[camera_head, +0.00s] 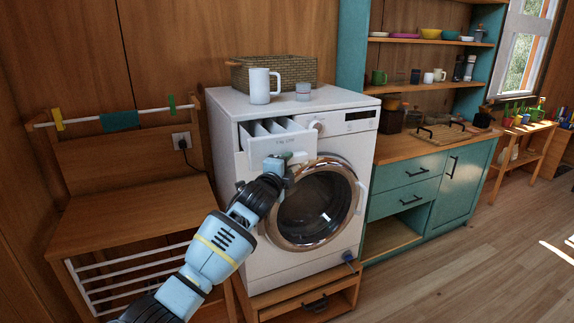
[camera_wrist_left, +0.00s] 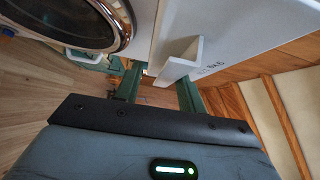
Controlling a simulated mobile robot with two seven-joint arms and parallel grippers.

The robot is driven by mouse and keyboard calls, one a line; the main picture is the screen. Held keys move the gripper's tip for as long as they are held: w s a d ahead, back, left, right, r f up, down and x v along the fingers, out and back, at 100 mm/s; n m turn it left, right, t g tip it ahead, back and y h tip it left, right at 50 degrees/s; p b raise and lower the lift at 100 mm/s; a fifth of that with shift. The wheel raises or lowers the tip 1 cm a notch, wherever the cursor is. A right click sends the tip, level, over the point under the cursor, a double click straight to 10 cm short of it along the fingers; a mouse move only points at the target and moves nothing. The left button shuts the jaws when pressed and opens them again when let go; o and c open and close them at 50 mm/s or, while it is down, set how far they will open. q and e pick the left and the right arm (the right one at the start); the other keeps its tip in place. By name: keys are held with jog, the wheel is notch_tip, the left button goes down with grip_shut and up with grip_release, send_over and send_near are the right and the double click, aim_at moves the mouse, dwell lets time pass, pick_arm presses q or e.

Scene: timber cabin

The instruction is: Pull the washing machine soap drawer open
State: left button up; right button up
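The white washing machine (camera_head: 350,122) stands against the timber wall. Its soap drawer (camera_head: 284,146) juts out at the upper left of the front, and its inner compartments show from above. My left gripper (camera_head: 279,167) is at the lower edge of the drawer front. In the left wrist view, the green fingers of my left gripper (camera_wrist_left: 158,82) are spread apart. The white drawer handle (camera_wrist_left: 182,60) shows by the fingertips, nearer the right finger. Whether a finger touches it I cannot tell. My right gripper is not in view.
The round door (camera_head: 315,207) is just below my gripper. A wooden bench (camera_head: 125,212) is left, a teal cabinet (camera_head: 432,190) right. Floor is clear at right.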

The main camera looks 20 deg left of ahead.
pick_arm(q)
jog(key=shift+r, duration=0.2)
jog(key=s, duration=0.7)
jog(key=shift+s+d+p, duration=0.3)
jog(key=shift+s+p, duration=0.1)
jog(key=shift+p, duration=0.05)
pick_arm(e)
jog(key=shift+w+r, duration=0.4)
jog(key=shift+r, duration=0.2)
